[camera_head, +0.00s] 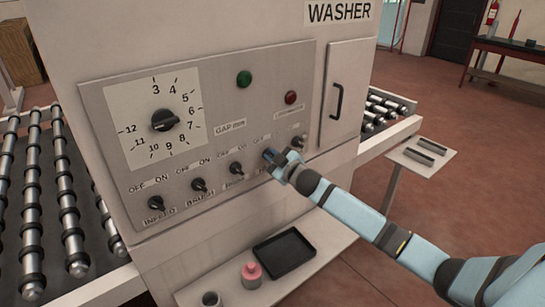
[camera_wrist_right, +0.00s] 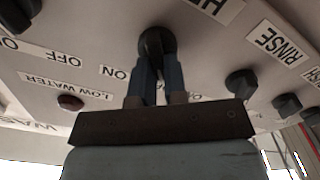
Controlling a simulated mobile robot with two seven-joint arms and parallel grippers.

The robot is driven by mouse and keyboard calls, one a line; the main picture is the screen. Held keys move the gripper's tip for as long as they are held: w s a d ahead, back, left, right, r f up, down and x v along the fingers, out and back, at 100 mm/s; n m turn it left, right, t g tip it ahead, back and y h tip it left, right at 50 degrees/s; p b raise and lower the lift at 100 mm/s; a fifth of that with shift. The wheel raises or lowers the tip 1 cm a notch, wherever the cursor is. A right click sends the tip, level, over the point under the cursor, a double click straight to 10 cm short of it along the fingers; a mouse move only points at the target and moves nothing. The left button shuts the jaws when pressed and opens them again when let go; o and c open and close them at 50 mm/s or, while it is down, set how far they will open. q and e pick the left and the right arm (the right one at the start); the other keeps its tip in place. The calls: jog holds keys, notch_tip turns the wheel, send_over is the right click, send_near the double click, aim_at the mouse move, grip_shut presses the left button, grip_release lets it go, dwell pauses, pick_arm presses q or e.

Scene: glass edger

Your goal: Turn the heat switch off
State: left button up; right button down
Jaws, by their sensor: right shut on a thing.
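The heat switch is a black rotary knob (camera_wrist_right: 155,42) on the washer's front panel. In the right wrist view a cut-off label starting with H lies beside it, and an ON label shows on its left. My right gripper (camera_head: 270,156) is at this knob, fourth in the lower row. In the right wrist view the two blue fingers of the gripper (camera_wrist_right: 157,78) are shut on the knob from both sides. The gripper hides most of the knob in the head view, and I cannot tell which way it points. My left gripper is not in view.
The rinse knob (camera_head: 237,169), brush knob (camera_head: 199,185) and infeed knob (camera_head: 155,203) are left of the gripper, and another knob (camera_head: 298,142) is right. Above are a dial (camera_head: 165,120), a green button (camera_head: 244,79) and a red one (camera_head: 291,97). A black tray (camera_head: 285,252) lies on the shelf below.

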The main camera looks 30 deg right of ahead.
jog(key=shift+r, duration=0.1)
jog(key=c, duration=1.2)
grip_release()
jog(key=shift+o, duration=0.2)
jog(key=s+d+b, duration=0.1)
jog(key=s+b, duration=0.1)
jog(key=s, duration=1.1)
jog(key=shift+s+b, duration=0.4)
